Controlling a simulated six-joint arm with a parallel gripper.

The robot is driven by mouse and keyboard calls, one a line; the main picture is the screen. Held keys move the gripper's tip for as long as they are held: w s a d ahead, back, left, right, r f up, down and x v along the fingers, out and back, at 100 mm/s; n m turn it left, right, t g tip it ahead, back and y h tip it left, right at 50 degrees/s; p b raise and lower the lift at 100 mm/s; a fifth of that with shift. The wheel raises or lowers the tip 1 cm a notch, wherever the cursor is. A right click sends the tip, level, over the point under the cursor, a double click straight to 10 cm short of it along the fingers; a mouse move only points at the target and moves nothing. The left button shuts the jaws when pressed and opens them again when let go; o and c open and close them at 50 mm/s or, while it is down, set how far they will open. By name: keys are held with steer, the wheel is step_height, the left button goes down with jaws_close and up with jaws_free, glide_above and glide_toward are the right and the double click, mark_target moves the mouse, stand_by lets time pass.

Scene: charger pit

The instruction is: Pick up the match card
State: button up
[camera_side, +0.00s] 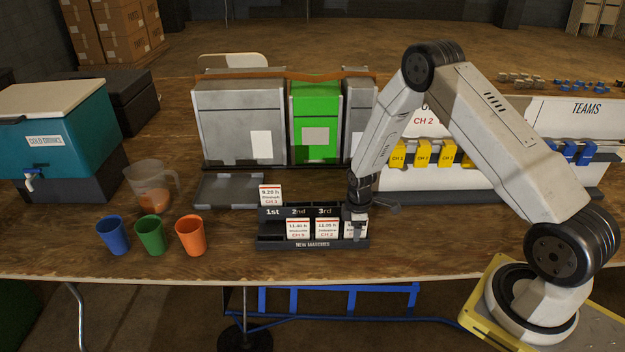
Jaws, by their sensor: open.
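Several white match cards show in the side view. One card (270,195) stands upright at the back left of a black card rack (313,244), behind the "1st" label. Two more cards, one under "2nd" (298,229) and one under "3rd" (326,229), stand in the rack's front row. A further card (350,222) at the right end is partly hidden by my gripper (359,232). My gripper points down at this end card, with its fingers open. I cannot tell whether the fingers touch the card. The fine print is too small to read surely.
A grey tray (229,190) lies behind the rack on the left. Orange (190,237), green (150,235) and blue (113,236) cups stand left, near a pitcher (154,185) and a drinks cooler (57,135). Grey and green (315,120) boxes stand behind. Yellow chargers (422,153) are at right.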

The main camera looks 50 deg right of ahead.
stand_by(0.4)
jaws_close()
steer(key=shift+r, duration=0.1)
steer(key=shift+r, duration=1.05)
steer(key=s+a+r, duration=0.3)
steer(key=s+r, duration=0.7)
steer(key=s, duration=0.3)
steer(key=shift+s+r, duration=0.3)
steer(key=shift+r, duration=0.1)
steer(key=shift+a, duration=0.1)
